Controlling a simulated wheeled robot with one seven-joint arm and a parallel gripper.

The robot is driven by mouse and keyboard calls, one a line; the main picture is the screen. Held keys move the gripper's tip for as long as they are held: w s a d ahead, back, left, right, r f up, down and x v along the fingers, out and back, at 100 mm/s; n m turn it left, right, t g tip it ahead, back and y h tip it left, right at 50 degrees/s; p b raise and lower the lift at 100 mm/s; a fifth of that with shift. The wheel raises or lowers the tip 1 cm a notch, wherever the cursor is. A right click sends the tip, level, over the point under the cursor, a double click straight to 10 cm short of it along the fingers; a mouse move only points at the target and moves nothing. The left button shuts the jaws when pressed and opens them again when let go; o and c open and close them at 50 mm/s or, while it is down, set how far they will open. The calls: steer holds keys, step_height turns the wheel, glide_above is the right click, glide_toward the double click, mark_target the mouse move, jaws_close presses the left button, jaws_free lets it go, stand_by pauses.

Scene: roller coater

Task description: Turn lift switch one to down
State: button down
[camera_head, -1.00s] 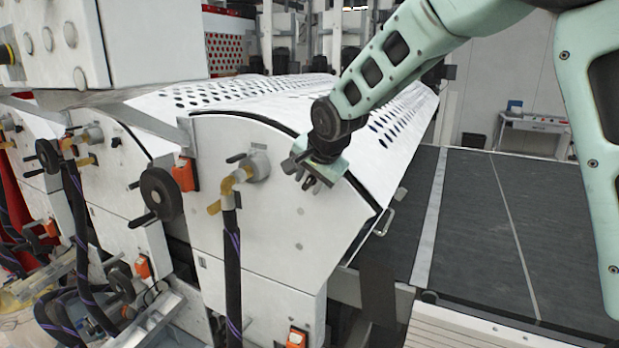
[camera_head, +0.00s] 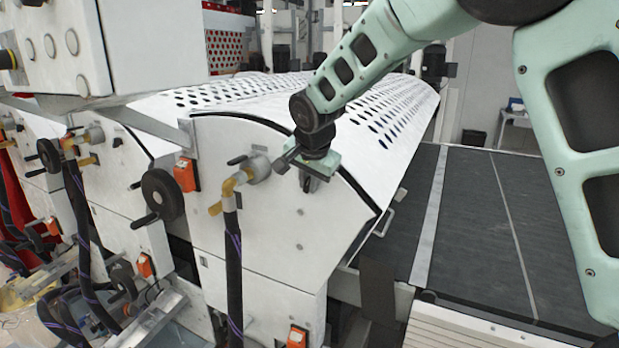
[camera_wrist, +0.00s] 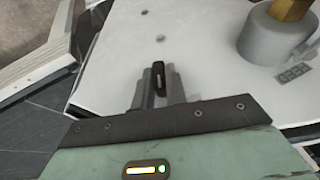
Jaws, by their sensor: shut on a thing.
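A small black switch lever (camera_wrist: 160,76), apparently lift switch one, sits on the white side panel (camera_wrist: 195,60) of the machine. In the wrist view my gripper (camera_wrist: 155,88) has its grey fingers closed around it, and only its upper end shows. In the head view my gripper (camera_head: 310,182) is at the upper right of the panel, right of the brass hose fitting (camera_head: 235,182). The switch is hard to make out there, since my gripper hides most of it. Any label by it is not readable.
A black hose (camera_head: 233,265) hangs from the fitting. A black handwheel (camera_head: 162,194) and an orange box (camera_head: 185,174) are to the left. The curved perforated cover (camera_head: 350,120) lies behind my gripper. A dark flat deck (camera_head: 480,235) is open to the right.

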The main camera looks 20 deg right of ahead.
steer(key=g+h+p, duration=0.2)
steer(key=p, duration=0.1)
steer(key=g+h+p, duration=0.1)
steer(key=shift+w+a+r+n, duration=0.25)
steer(key=shift+r+n, duration=0.05)
steer(key=shift+n, duration=0.1)
steer(key=shift+w+a+f+n+g+h+p, duration=0.15)
steer(key=shift+n+g+h+p, duration=0.1)
steer(key=shift+g+h+p, duration=0.75)
steer(key=shift+f+n+g+h+p, duration=0.15)
steer(key=shift+n+g+h+p, duration=0.1)
steer(key=shift+g+h+p, duration=0.7)
steer(key=shift+t, duration=0.25)
steer(key=c, duration=1.4)
jaws_free()
steer(key=shift+c, duration=0.2)
